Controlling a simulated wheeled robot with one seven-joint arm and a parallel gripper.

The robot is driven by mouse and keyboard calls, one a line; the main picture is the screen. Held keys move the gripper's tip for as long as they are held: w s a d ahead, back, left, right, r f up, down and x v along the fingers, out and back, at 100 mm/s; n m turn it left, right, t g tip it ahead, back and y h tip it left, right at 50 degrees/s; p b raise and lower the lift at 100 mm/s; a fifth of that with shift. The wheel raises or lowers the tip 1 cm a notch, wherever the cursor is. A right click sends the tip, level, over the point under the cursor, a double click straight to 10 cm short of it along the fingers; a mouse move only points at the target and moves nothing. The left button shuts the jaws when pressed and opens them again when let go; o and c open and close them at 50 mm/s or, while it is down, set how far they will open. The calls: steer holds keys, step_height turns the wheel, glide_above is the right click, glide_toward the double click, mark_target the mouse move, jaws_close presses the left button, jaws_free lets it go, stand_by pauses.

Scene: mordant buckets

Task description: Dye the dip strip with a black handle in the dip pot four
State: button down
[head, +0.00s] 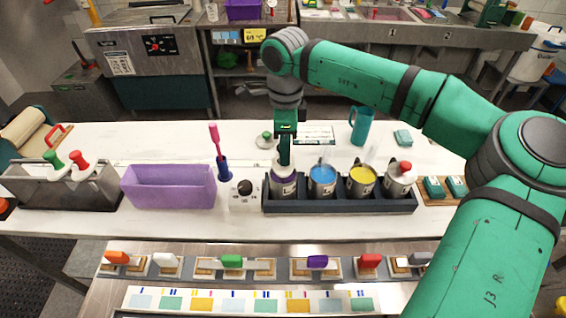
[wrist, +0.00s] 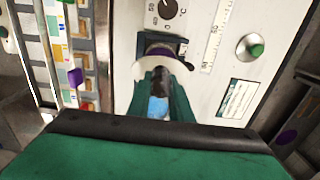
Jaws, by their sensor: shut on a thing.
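In the head view, my gripper (head: 284,156) points straight down over the leftmost pot (head: 284,186) in the dark rack. That pot is open and shows purple dye. In the wrist view, my gripper (wrist: 160,82) is shut on a black handle (wrist: 160,78), with a pale blue patch (wrist: 158,107) between the fingers.
A timer (head: 244,194) and a lilac bin (head: 168,188) stand left of the rack (head: 340,205). A green-knobbed lid (head: 266,140) and a teal mug (head: 361,126) are behind it. Strips with coloured handles (head: 232,262) lie in front. White counter is clear at the back left.

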steer(key=shift+f, duration=1.5)
steer(key=shift+a+r, duration=0.2)
steer(key=shift+a, duration=0.1)
steer(key=shift+d, duration=0.15)
steer(key=shift+d+f, duration=0.2)
steer(key=shift+d, duration=0.25)
steer(key=shift+r, duration=0.1)
steer(key=shift+a+r, duration=0.15)
steer(key=shift+r, duration=1.95)
steer(key=shift+a+r, duration=0.15)
steer(key=shift+r, duration=1.9)
